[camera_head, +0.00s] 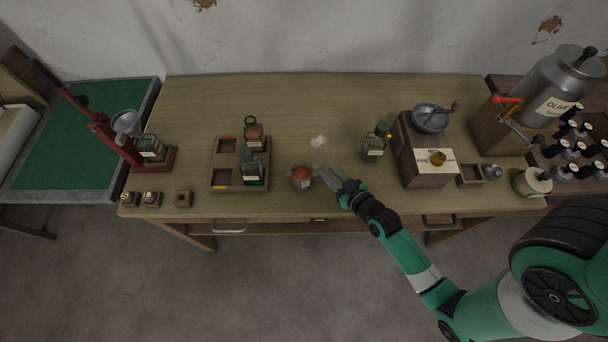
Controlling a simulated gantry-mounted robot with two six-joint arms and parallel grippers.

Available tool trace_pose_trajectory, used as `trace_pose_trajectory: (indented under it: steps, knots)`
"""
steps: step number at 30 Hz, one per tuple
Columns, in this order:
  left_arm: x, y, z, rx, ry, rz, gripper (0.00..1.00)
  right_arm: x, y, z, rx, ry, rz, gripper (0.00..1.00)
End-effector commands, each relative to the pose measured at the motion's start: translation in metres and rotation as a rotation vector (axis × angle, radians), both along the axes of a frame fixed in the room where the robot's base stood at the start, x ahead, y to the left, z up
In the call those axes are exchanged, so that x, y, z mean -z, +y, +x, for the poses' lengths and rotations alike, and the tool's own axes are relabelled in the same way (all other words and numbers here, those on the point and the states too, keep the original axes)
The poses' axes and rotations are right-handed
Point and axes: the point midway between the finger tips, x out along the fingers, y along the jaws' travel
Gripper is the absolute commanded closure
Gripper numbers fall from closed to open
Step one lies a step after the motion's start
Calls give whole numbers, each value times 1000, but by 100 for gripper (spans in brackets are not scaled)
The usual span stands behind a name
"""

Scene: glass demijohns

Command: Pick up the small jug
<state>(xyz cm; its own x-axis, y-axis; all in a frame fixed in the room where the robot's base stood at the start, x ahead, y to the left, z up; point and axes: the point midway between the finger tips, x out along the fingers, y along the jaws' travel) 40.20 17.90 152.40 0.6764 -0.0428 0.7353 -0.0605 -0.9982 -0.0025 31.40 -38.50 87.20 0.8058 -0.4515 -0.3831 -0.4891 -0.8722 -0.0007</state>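A small jug (301,176) with orange-brown contents stands upright near the front middle of the wooden table. My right gripper (326,175) comes in from the lower right, just to the right of the jug. Its two fingers are spread apart with a gap between them and point toward the jug. Nothing shows between the fingers. Whether a fingertip touches the jug's right side cannot be told. My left gripper is not in view.
Left of the jug is a wooden tray (213,181) holding glass bottles. A dark bottle (374,148) and a wooden grinder (429,172) stand to the right. A red press (104,130) is at the left. The table top (300,105) behind the jug is mostly clear.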

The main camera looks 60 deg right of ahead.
Motion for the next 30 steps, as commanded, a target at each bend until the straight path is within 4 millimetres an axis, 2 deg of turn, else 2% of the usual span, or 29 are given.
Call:
trace_pose_trajectory:
  steps: [4, 12, 19, 20, 24, 30]
  knots:
    - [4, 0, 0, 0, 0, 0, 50, 4, -3, 6, -2, -1, -2, 72]
    - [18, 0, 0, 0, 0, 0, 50, 22, -20, 40, 0, -2, -1, 72]
    - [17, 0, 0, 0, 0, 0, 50, 22, -21, 42, 0, -1, 0, 72]
    - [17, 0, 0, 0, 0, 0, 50, 22, -21, 42, 0, -1, 0, 73]
    - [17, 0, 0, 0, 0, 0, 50, 22, -21, 42, 0, -1, 0, 99]
    - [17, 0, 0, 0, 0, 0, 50, 22, -21, 42, 0, 0, -1, 100]
